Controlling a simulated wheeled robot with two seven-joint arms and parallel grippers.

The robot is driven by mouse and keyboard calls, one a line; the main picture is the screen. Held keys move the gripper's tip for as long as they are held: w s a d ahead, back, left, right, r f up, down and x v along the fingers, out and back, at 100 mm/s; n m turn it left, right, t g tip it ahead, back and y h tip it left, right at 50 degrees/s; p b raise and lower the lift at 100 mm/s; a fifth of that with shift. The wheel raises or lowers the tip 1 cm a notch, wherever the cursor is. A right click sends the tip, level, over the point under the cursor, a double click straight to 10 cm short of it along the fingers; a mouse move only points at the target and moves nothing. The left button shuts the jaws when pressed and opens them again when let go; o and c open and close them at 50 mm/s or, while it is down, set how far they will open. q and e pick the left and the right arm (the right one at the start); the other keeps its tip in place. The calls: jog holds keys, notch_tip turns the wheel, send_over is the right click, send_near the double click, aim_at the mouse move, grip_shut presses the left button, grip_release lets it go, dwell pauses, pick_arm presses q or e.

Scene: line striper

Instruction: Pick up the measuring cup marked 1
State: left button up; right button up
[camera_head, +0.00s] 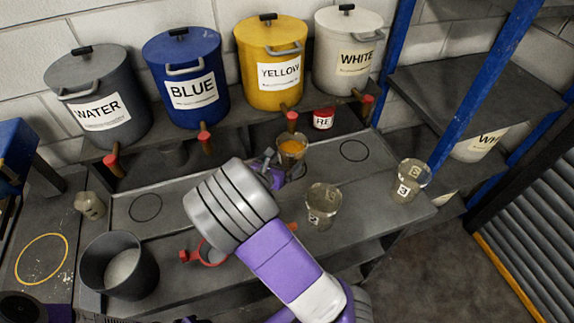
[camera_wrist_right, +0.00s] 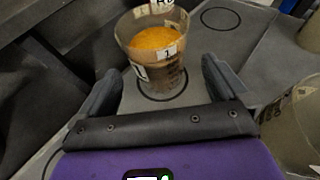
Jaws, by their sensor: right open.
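The measuring cup marked 1 (camera_wrist_right: 152,62) is clear, holds orange material and stands upright on the grey bench, at a black ring. In the head view the cup (camera_head: 291,150) is below the yellow bucket. My right gripper (camera_head: 275,167) is close beside it, partly hidden behind its own wrist. In the right wrist view my right gripper (camera_wrist_right: 160,84) is open, its two dark fingers apart with the cup just beyond and between them. No contact shows. My left gripper is not in view.
A cup marked 2 (camera_head: 323,207) and a cup marked 3 (camera_head: 409,182) stand to the right. A shelf with water (camera_head: 100,105), blue (camera_head: 190,85), yellow (camera_head: 272,72) and white (camera_head: 348,55) buckets is behind. A dark bucket (camera_head: 120,268) stands front left.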

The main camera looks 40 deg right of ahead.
aim_at(289, 164)
notch_tip(289, 164, down, 6)
jog(key=b, duration=0.4)
jog(key=shift+w+f+b, duration=0.1)
jog(key=shift+f+b, duration=0.15)
jog(key=shift+b, duration=0.15)
jog(key=shift+w+d+f, duration=0.1)
jog(key=shift+d+f, duration=0.05)
jog(key=shift+f, duration=0.05)
jog(key=b+x, duration=0.1)
jog(key=x, duration=0.2)
jog(key=b+x, duration=0.1)
jog(key=x, duration=0.3)
jog(key=shift+w+d+r, duration=0.1)
jog(key=shift+w+r, duration=0.05)
jog(key=shift+w, duration=0.1)
jog(key=c, duration=1.4)
jog(key=shift+r, duration=0.1)
jog(key=shift+c, duration=0.9)
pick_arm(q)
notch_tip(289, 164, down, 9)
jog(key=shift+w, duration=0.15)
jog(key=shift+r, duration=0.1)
pick_arm(e)
jog(key=shift+r, duration=0.1)
